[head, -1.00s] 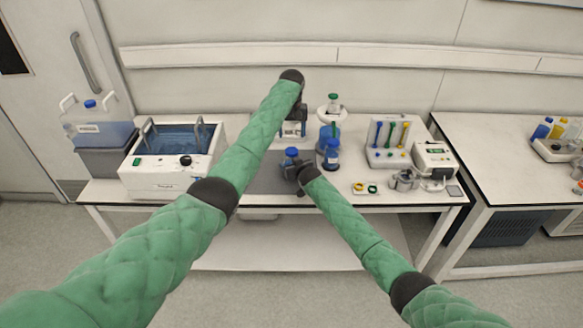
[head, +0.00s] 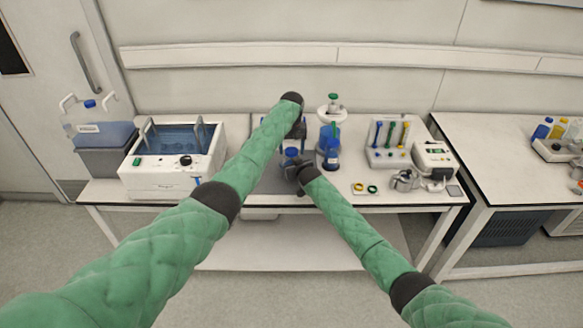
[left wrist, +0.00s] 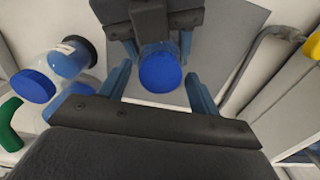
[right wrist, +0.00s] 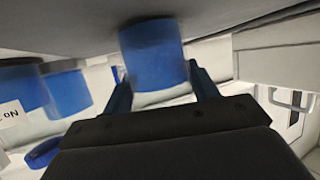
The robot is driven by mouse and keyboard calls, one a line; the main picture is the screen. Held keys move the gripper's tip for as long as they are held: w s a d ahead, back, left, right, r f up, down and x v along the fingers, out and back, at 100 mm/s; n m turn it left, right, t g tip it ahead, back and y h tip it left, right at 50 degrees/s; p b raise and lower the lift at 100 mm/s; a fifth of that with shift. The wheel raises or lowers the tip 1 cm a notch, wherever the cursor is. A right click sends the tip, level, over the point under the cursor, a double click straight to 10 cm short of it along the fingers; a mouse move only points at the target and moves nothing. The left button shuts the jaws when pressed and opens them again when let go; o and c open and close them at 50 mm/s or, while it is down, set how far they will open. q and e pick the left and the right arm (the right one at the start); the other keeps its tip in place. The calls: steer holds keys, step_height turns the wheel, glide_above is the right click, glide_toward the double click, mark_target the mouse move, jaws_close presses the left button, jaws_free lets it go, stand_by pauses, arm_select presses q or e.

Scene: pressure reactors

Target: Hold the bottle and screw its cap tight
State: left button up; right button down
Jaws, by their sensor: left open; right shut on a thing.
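The bottle with a blue cap (head: 291,152) stands over the grey mat near the table's front. My right gripper (head: 292,170) is shut on the bottle's body, which is largely hidden. My left gripper (head: 292,146) is above the bottle, pointing down and open. In the left wrist view the round blue cap (left wrist: 160,72) lies between my two left fingers, with a gap on both sides. My right gripper (left wrist: 155,22) reaches in from the top there. In the right wrist view a blue cylinder (right wrist: 153,55) fills the space between my right fingers.
A water bath (head: 165,175) is at left. A rack (head: 388,155) and two small rings (head: 365,188) are at right.

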arm_select(q)
steer(key=c, duration=1)
steer(key=o, duration=1.2)
steer(key=shift+c, duration=0.2)
steer(key=shift+r, duration=0.1)
step_height(320, 180, up, 12)
arm_select(e)
steer(key=shift+c, duration=1.8)
jaws_free()
arm_select(q)
steer(key=shift+f, duration=0.2)
